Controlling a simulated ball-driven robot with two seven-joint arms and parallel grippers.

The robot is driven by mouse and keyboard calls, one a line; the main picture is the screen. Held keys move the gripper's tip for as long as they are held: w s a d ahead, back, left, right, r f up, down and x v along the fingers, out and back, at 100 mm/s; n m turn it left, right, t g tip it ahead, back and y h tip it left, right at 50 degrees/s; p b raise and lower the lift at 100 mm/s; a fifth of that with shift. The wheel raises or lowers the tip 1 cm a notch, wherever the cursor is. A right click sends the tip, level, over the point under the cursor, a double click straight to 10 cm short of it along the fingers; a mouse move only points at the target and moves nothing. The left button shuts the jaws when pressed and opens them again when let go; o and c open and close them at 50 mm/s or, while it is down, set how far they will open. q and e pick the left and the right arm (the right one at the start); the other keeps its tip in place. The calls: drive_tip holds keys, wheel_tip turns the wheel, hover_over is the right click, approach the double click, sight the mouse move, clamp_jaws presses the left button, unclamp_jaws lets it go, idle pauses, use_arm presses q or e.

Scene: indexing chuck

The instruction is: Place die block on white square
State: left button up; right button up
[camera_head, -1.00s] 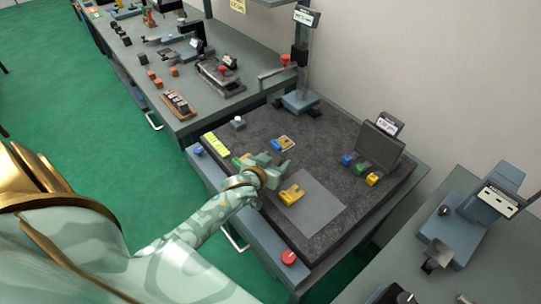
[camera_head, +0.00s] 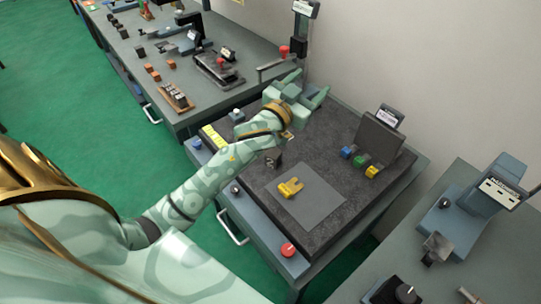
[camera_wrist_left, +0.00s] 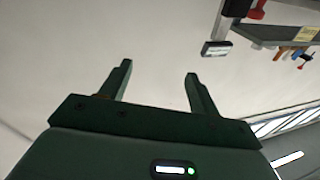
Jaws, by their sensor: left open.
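My left gripper (camera_head: 310,84) is raised over the back of the dark work mat, near the upright post. Its two fingers are apart; the left wrist view shows nothing between them (camera_wrist_left: 158,70), only pale wall beyond. A yellow notched block (camera_head: 290,187) lies on a light grey square (camera_head: 322,208) on the mat. A small dark piece (camera_head: 273,158) shows beside my forearm; I cannot tell what it is. I cannot tell which piece is the die block, and no plainly white square shows. My forearm and hand hide part of the mat's left and back. My right gripper is not in view.
Blue, green and yellow pieces (camera_head: 359,160) sit before a dark upright plate (camera_head: 380,135) at the right. A red button (camera_head: 288,250) is on the bench's front edge. A post with a sign (camera_head: 303,30) stands behind my gripper. The mat around the grey square is clear.

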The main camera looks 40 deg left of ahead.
use_arm(q)
drive_tip(key=w+d+r+m+t+h+b, duration=0.1)
drive_tip(key=w+d+r+m+h, duration=0.1)
drive_tip(key=d+r+m+h, duration=0.4)
drive_tip(key=w+d+r+m+t+h+b, duration=0.1)
drive_tip(key=d+r+m+h+b, duration=0.2)
drive_tip(key=r+m, duration=0.5)
drive_tip(key=s+d+r+m+g+h, duration=0.2)
drive_tip(key=d+r+m+g+h, duration=0.35)
drive_tip(key=m+h, duration=0.35)
drive_tip(key=m+g+y+b, duration=0.7)
drive_tip(key=m+g+y, duration=1.05)
drive_tip(key=m, duration=0.95)
hover_over(273, 153)
drive_tip(key=shift+t+y, duration=0.9)
drive_tip(key=shift+y, duration=0.05)
drive_tip(key=f, duration=3.6)
drive_tip(key=shift+s, duration=0.2)
drive_tip(key=f+b, duration=0.1)
drive_tip(key=f, duration=0.3)
drive_tip(key=f+b, duration=0.1)
drive_tip(key=f, duration=0.1)
drive_tip(key=shift+w+b, duration=0.3)
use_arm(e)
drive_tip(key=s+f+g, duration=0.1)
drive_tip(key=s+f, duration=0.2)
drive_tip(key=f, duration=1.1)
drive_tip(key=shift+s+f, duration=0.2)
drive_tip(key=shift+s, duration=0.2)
